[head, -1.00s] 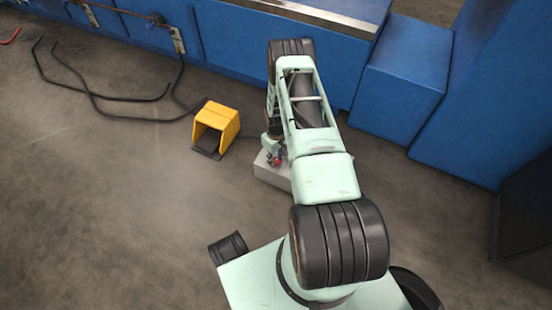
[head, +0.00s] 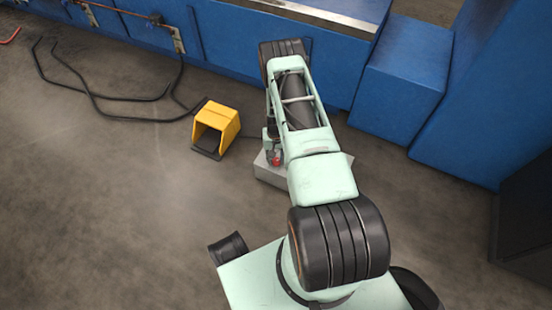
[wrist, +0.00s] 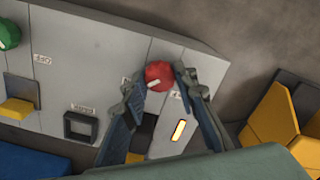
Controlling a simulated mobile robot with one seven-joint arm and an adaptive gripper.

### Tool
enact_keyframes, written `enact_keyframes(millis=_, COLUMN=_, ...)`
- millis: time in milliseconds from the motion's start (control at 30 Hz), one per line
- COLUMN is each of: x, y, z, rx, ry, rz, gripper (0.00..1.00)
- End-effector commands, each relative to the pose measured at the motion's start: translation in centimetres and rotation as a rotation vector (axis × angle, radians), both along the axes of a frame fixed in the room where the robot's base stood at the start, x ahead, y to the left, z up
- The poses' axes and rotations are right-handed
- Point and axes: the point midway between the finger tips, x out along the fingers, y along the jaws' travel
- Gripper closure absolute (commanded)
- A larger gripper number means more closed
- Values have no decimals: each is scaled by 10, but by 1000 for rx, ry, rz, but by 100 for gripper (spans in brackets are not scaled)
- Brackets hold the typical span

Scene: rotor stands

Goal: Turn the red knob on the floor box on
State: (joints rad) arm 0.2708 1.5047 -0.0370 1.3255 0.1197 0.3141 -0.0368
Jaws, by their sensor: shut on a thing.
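The grey floor box (head: 270,174) sits on the floor, partly hidden under my arm in the head view. Its grey panel (wrist: 110,50) fills much of the wrist view. The red knob (wrist: 159,75) is a round knob with a short white mark, tilted in the picture. It also shows as a small red spot in the head view (head: 275,157). My gripper (wrist: 158,78) has one finger on each side of the knob and is shut on it. A lit yellow-orange indicator (wrist: 180,131) is on the panel below the knob.
The panel also has a green knob (wrist: 8,33), a yellow part (wrist: 17,110) and a black square frame (wrist: 80,127). A yellow pedal housing (head: 216,122) stands left of the box. Black cables (head: 110,97) lie farther left. Blue cabinets (head: 400,75) stand behind.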

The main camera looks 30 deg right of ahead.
Motion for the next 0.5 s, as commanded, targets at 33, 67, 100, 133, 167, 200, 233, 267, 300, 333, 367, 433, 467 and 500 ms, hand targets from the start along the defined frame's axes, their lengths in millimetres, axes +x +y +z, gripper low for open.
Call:
enact_keyframes(millis=33, x=1, y=0, z=0, rx=0, ry=-3, rz=-6, gripper=98)
enact_keyframes(millis=67, x=1, y=0, z=0, rx=0, ry=-3, rz=-9, gripper=98)
enact_keyframes(millis=100, x=1, y=0, z=0, rx=0, ry=-3, rz=-12, gripper=98)
enact_keyframes(millis=133, x=1, y=0, z=0, rx=0, ry=-3, rz=-13, gripper=98)
enact_keyframes(millis=167, x=1, y=0, z=0, rx=0, ry=-3, rz=-14, gripper=98)
enact_keyframes(millis=200, x=1, y=0, z=0, rx=0, ry=-3, rz=-15, gripper=98)
enact_keyframes(millis=233, x=1, y=0, z=0, rx=0, ry=-3, rz=-15, gripper=98)
enact_keyframes(millis=267, x=1, y=0, z=0, rx=0, ry=-3, rz=-15, gripper=98)
enact_keyframes(millis=300, x=1, y=0, z=0, rx=0, ry=-3, rz=-15, gripper=98)
enact_keyframes(millis=333, x=1, y=0, z=0, rx=0, ry=-3, rz=-15, gripper=98)
enact_keyframes(millis=367, x=1, y=0, z=0, rx=0, ry=-3, rz=-15, gripper=98)
enact_keyframes(millis=433, x=2, y=0, z=0, rx=0, ry=-3, rz=-15, gripper=98)
enact_keyframes(millis=467, x=2, y=0, z=0, rx=0, ry=-3, rz=-15, gripper=98)
enact_keyframes(millis=500, x=2, y=0, z=0, rx=0, ry=-3, rz=-15, gripper=69)
